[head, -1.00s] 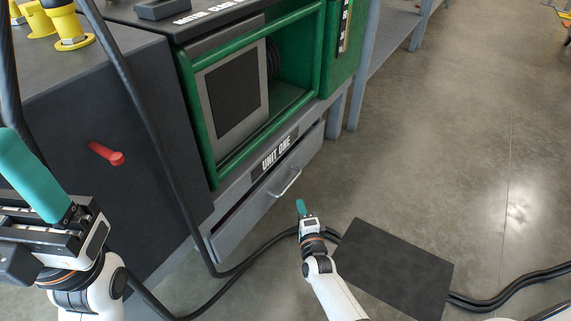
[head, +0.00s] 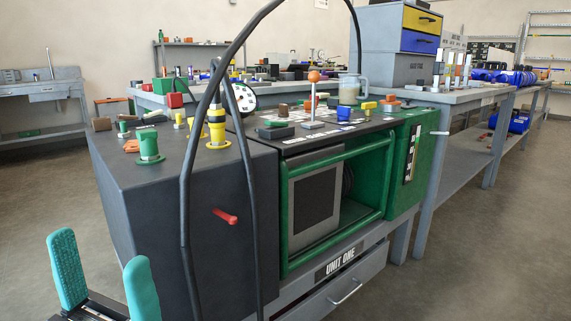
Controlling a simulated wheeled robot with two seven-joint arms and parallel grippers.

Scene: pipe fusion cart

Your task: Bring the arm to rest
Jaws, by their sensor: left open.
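My left gripper (head: 105,283) is at the bottom left of the head view, in front of the dark left side of the fusion cart (head: 190,200). Its two teal fingers stand up and apart, with nothing between them. It is apart from the red lever (head: 225,216) on the cart's side, which lies to its right and higher in the picture. My right gripper is outside the view.
The cart's top carries green and yellow fittings, an orange-knobbed lever (head: 314,77) and a gauge (head: 243,97). Black hoses (head: 186,200) arch in front of the cart. A drawer (head: 340,290) sits below. Workbenches (head: 470,97) stand behind; floor at right (head: 480,260) is clear.

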